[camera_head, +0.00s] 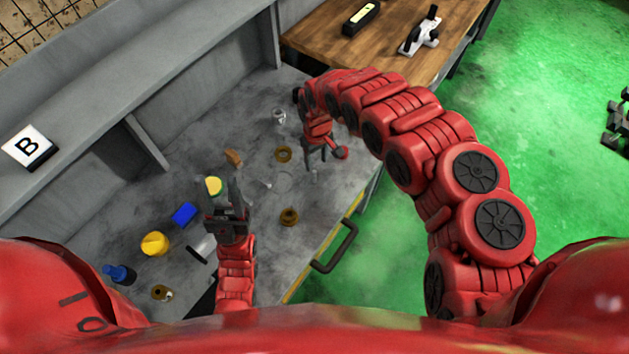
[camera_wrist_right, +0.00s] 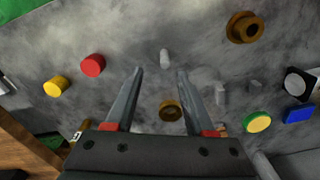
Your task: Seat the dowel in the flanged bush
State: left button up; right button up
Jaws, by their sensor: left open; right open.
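A brown flanged bush (camera_head: 289,216) stands on the grey bench near its front edge; the right wrist view shows it at upper right (camera_wrist_right: 244,27). A small grey upright peg, which looks like the dowel (camera_wrist_right: 165,58), stands on the bench, in line with the gap between my right fingers but beyond the tips. I cannot make it out in the head view, where my right gripper seems to cover it. My right gripper (camera_head: 316,158) is open and empty above the bench; its fingers also show in its wrist view (camera_wrist_right: 160,73). My left gripper (camera_head: 238,190) is open and empty over the bench.
A brown ring (camera_head: 283,155) lies close to my right gripper, and a red cylinder (camera_head: 341,153) stands beside it. Green-yellow (camera_head: 213,186), blue (camera_head: 184,214) and yellow (camera_head: 155,243) pieces lie left of my left gripper. A grey cup (camera_head: 279,117) stands farther back.

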aim_at(315, 172)
jog(key=shift+s+f, duration=0.1)
jog(key=shift+f, duration=0.35)
jog(key=f+b, duration=0.2)
jog(key=f, duration=0.1)
jog(key=f+b, duration=0.2)
jog(key=shift+s+a, duration=0.2)
jog(key=shift+a, duration=0.05)
jog(key=shift+r, duration=0.15)
jog(key=shift+c, duration=1.3)
grip_shut()
